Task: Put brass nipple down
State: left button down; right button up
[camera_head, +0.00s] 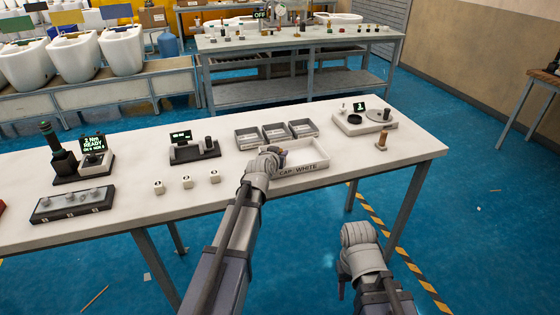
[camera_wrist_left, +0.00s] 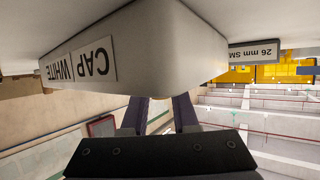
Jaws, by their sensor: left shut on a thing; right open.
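I cannot tell whether the held thing touches the tray floor. My right gripper (camera_head: 343,289) is low in front of the table, clear of everything; its fingers are barely visible.
Three grey bins (camera_head: 275,131) stand close behind the tray. A brown upright piece on a round base (camera_head: 383,138) stands near the right edge. A display station (camera_head: 362,118) is at back right, another (camera_head: 193,146) to the left, beyond three white cubes (camera_head: 186,183).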

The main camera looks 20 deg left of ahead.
pick_arm(q)
jog(key=shift+f, duration=0.15)
pick_arm(e)
jog(key=shift+f, duration=0.15)
pick_arm(q)
jog(key=shift+f, duration=0.1)
pick_arm(e)
jog(key=shift+f, duration=0.1)
pick_arm(q)
jog(key=shift+f, duration=0.15)
jog(key=c, duration=0.7)
grip_release()
